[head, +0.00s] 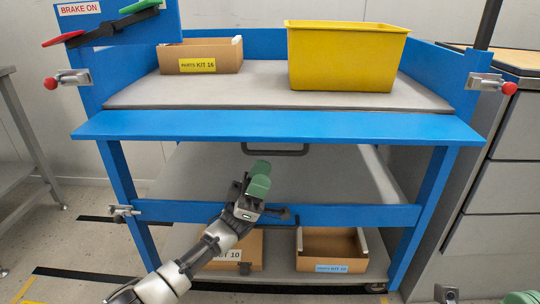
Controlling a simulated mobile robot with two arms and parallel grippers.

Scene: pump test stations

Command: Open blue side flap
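The blue side flap (280,126) is a wide blue panel along the front of the cart's upper shelf. It seems to lean outward, leaving the shelf front open above it. A dark handle (276,152) shows just under its lower edge. Latches with red knobs sit on the left post (67,79) and right post (494,84). My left gripper (259,178) has green fingertips just below the handle, apparently apart from it; its finger gap is not clear. My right gripper (522,297) shows only as a green piece at the bottom right edge.
The upper shelf (250,90) holds a yellow bin (345,58) and a cardboard kit box (201,56). A lower blue rail (350,214) has a latch (123,212) at its left. Two more boxes sit below, including one on the right (331,250). A grey drawer cabinet (510,150) stands at right.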

